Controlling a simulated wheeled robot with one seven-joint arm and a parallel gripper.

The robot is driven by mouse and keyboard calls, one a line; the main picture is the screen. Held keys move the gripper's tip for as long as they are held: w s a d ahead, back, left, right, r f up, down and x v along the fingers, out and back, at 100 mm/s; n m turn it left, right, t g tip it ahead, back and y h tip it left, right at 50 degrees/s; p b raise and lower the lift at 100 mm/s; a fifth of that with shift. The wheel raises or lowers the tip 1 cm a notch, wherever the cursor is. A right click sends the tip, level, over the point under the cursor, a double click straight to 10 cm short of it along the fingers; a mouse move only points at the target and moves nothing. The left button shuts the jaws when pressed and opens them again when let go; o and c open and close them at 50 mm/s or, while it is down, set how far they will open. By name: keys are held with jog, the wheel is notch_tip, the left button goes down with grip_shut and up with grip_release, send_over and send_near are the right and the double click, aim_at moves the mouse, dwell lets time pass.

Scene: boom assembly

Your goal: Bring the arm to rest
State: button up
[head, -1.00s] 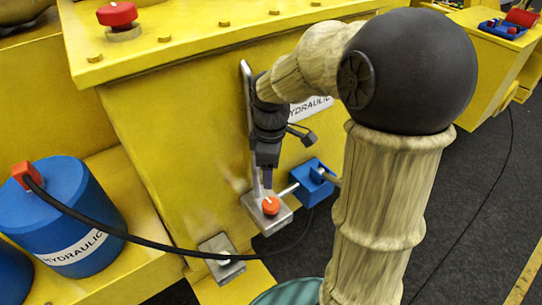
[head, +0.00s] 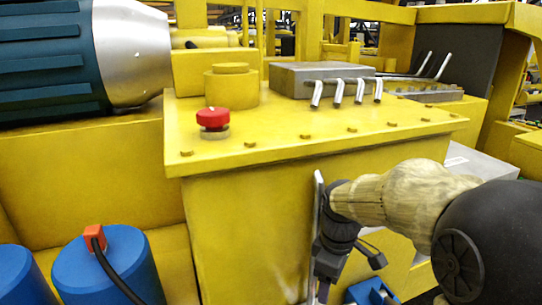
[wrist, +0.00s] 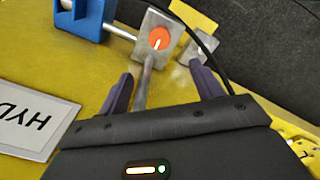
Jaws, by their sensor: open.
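My gripper (wrist: 163,85) is open, its two dark fingers spread apart in the wrist view. A thin metal pipe (wrist: 143,92) runs between the fingers in the picture, up to a grey valve block with an orange knob (wrist: 159,39). I cannot tell how far the fingers are from the pipe. In the head view my gripper (head: 324,288) points down in front of the yellow housing (head: 250,225), near the bottom edge. The valve block is out of the head view.
A red button (head: 213,118) and several metal levers (head: 338,94) stand on the housing top. Blue canisters (head: 115,265) with a black hose are at the left. A blue fitting (wrist: 84,20) is beside the valve, and a hydraulic label (wrist: 30,120) is on the panel.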

jog(key=s+f+m+t+b, duration=0.1)
jog(key=s+f+m+b, duration=0.1)
jog(key=f+m, duration=0.3)
jog(key=s+f+m+t+b, duration=0.1)
jog(key=s+f+m+b, duration=0.1)
jog(key=s+f+m, duration=0.3)
notch_tip(320, 180, down, 3)
jog(key=shift+f+m, duration=0.15)
jog(key=shift+m, duration=0.55)
jog(key=shift+d, duration=0.2)
